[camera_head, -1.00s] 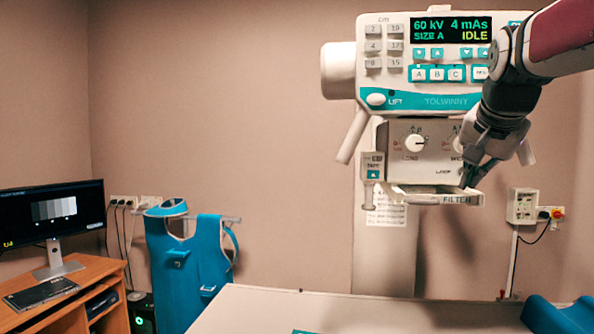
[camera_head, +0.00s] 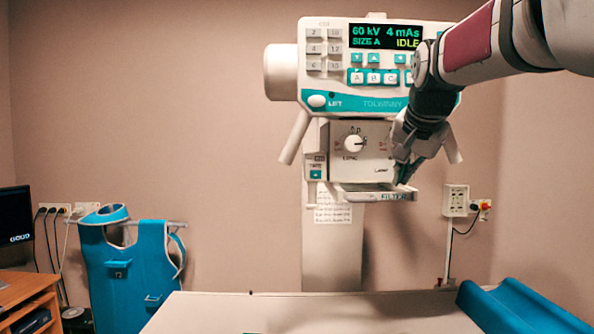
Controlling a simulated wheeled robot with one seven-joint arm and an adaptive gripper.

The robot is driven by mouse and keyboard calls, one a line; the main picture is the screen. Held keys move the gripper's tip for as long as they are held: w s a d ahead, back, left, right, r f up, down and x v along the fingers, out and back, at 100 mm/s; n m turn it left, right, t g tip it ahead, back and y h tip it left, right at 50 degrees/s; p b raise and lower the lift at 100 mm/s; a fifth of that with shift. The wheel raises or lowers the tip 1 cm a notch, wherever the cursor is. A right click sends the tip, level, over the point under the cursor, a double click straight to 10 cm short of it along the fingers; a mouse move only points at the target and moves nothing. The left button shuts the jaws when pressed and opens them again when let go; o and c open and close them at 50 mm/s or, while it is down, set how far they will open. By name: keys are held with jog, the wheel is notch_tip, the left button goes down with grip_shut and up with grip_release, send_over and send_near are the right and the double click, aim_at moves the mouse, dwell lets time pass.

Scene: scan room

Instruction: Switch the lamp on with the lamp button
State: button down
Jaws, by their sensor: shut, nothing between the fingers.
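The white x-ray head (camera_head: 325,65) hangs on the wall column, its display reading 60 kV, 4 mAs, SIZE A, IDLE. Below it is the collimator box (camera_head: 343,164) with a white dial on its face. A small label that looks like LAMP (camera_head: 382,169) is at the lower right of that face; the button itself is not visible, perhaps hidden by my gripper. My gripper (camera_head: 403,181) is shut and empty, pointing down in front of the box's lower right, just right of the label. I cannot tell whether it touches the box. No light field shows on the visible part of the table.
A filter tray (camera_head: 367,193) juts out under the box, close below my fingertips. A white table (camera_head: 310,312) with a blue cushion (camera_head: 520,310) fills the foreground. A blue apron (camera_head: 135,265) hangs at left beside a desk (camera_head: 25,292). A wall switch box (camera_head: 456,201) is at right.

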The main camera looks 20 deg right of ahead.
jog(key=shift+w, duration=0.15)
dwell(0.6)
jog(key=shift+w+d, duration=0.15)
jog(key=shift+w, duration=0.15)
jog(key=shift+w+d, duration=0.1)
jog(key=shift+w, duration=0.25)
dwell(0.7)
jog(key=shift+s, duration=0.1)
jog(key=shift+s+a, duration=0.25)
jog(key=shift+s, duration=0.45)
jog(key=shift+s+a+p, duration=0.1)
jog(key=shift+s+a, duration=0.15)
jog(key=shift+s, duration=0.55)
jog(key=shift+s+a+p, duration=0.15)
jog(key=shift+s+a, duration=0.05)
jog(key=shift+s, duration=0.6)
jog(key=shift+s+a+p, duration=0.1)
jog(key=shift+s+a, duration=0.15)
jog(key=shift+s, duration=0.55)
